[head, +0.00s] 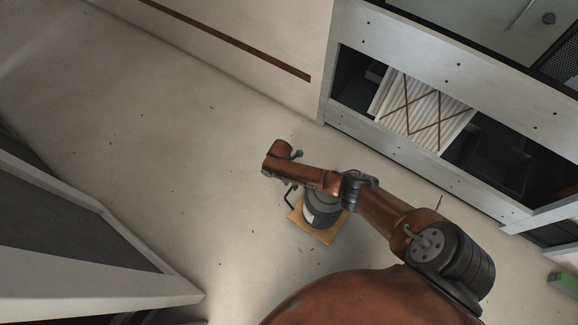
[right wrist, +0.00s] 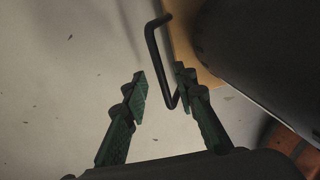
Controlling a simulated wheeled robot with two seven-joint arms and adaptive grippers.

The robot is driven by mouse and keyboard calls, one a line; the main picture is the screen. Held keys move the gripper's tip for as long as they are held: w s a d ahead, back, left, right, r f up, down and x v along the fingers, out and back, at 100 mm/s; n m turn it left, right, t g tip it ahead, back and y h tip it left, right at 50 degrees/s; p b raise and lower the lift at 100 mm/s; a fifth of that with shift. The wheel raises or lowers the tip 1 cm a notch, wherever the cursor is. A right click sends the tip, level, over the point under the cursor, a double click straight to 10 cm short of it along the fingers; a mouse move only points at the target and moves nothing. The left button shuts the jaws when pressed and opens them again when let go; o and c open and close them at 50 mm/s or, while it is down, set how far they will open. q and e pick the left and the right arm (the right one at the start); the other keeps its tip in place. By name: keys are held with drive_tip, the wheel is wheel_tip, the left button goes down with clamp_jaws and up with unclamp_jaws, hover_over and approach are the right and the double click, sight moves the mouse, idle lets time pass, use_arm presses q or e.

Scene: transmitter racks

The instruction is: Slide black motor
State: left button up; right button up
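The black motor (head: 320,212) is a dark round drum with a pale label, standing on a square wooden board (head: 332,235) on the floor in the head view. My right arm passes over it and hides part of its top. A bent black bar handle (head: 289,197) sticks out from its left side. In the right wrist view the motor (right wrist: 255,55) fills the upper right and the handle (right wrist: 154,55) hangs toward the fingers. My right gripper (right wrist: 160,80) is open; the handle's lower bend lies between its green fingers, closer to the right finger. In the head view the right gripper (head: 284,181) is small and partly hidden.
A white cabinet (head: 440,75) with an open bay stands at upper right, with a pleated filter (head: 425,112) inside. A pale panel with a brown strip (head: 235,43) stands at the top. A grey cabinet (head: 80,240) is at lower left. The floor left of the motor is clear.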

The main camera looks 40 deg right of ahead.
wheel_tip(320, 180, up, 11)
drive_tip(key=w, duration=0.2)
drive_tip(key=shift+a+f, duration=0.2)
drive_tip(key=shift+a, duration=0.05)
idle(0.3)
